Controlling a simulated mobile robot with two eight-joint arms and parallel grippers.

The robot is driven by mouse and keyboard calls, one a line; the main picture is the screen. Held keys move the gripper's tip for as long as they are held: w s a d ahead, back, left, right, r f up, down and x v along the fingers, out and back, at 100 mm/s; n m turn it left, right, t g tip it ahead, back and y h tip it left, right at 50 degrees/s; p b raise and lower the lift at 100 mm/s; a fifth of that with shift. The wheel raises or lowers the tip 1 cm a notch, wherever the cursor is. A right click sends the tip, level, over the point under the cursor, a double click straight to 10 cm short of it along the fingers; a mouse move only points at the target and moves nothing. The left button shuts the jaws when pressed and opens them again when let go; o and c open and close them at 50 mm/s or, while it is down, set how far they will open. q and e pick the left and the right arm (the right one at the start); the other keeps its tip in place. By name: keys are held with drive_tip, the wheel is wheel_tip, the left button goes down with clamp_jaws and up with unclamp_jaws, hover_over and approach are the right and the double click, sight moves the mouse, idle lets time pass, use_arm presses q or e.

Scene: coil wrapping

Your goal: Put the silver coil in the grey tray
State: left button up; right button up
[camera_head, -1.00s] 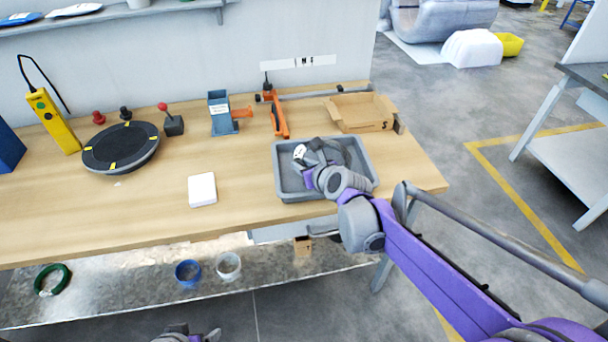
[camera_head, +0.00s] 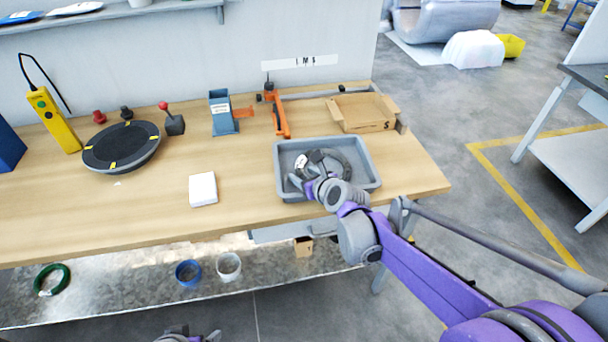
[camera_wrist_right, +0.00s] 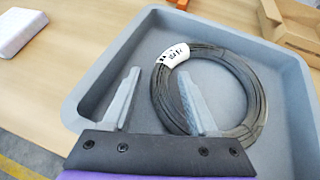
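The silver coil, a dark grey ring with a white label, lies in the grey tray (camera_head: 372,183). It shows in the head view (camera_head: 345,164) and in the right wrist view (camera_wrist_right: 252,85). The tray's wall frames it in the wrist view (camera_wrist_right: 92,72). My right gripper (camera_head: 311,172) is low over the tray. In the wrist view its fingers (camera_wrist_right: 158,72) are apart, with the coil's left band between them; a gap shows beside the left finger. My left gripper (camera_head: 190,335) is only partly in view at the bottom edge, its fingers unclear.
A cardboard box (camera_head: 362,112) and an orange tool (camera_head: 279,115) stand behind the tray. A white block (camera_head: 203,189) lies left of it. Blue (camera_head: 188,272), light grey (camera_head: 229,266) and green (camera_head: 52,279) coils are on the lower shelf. The table front-left of the tray is clear.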

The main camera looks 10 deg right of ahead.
drive_tip(key=shift+r, duration=0.15)
drive_tip(key=p+v, duration=0.2)
drive_tip(key=v, duration=1)
drive_tip(key=s+d+f+n+g+h, duration=0.1)
drive_tip(key=s+f+n+g, duration=0.2)
drive_tip(key=s+n, duration=0.9)
drive_tip(key=s+d+f+n+g+h, duration=0.2)
drive_tip(key=s+f+n, duration=0.6)
drive_tip(key=n, duration=1.2)
drive_tip(key=s+g, duration=0.1)
drive_tip(key=s, duration=0.3)
drive_tip(key=shift+d+f+n+g, duration=0.2)
drive_tip(key=shift+d+n+g, duration=0.1)
drive_tip(key=shift+d+g, duration=0.1)
